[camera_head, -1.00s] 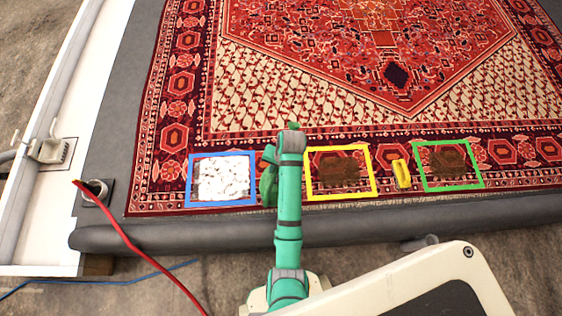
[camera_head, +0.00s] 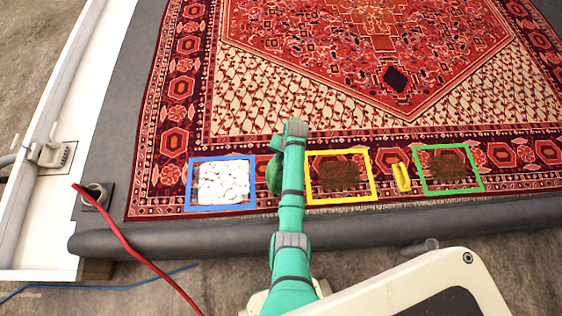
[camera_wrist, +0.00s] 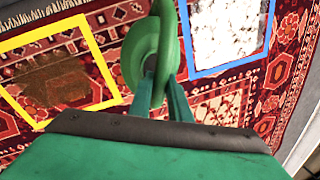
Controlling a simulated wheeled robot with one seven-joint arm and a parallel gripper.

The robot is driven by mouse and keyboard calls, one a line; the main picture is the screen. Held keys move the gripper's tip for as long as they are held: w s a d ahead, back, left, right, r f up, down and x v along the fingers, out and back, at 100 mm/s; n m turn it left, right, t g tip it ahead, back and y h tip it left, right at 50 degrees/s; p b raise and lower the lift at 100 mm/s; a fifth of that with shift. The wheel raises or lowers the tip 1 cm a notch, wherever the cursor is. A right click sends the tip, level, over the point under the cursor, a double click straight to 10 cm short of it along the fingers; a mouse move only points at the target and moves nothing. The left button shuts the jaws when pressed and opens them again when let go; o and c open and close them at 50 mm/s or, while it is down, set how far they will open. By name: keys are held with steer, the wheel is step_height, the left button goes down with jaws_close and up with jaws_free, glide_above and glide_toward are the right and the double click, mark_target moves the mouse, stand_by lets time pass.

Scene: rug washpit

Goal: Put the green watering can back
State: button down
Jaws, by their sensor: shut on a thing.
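The green watering can (camera_wrist: 140,52) shows in the wrist view, its round body above the rug and its handle between my fingers. My gripper (camera_wrist: 161,92) is shut on that handle. In the head view the can (camera_head: 274,174) is a dark green shape partly hidden behind my arm, between the blue frame (camera_head: 190,186) and the yellow frame (camera_head: 341,201). My gripper is hidden by my arm there. I cannot tell whether the can touches the rug.
The patterned rug (camera_head: 290,95) lies flat. White foam (camera_head: 223,182) fills the blue frame; brown stains lie in the yellow and green (camera_head: 449,191) frames. A yellow brush-like object (camera_head: 401,177) lies between those two. A red hose (camera_head: 130,243) runs at the left.

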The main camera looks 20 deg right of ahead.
steer(key=shift+w+d+f, duration=0.1)
steer(key=shift+f, duration=1.45)
steer(key=c, duration=1.6)
jaws_free()
steer(key=shift+f, duration=0.1)
steer(key=shift+c, duration=0.2)
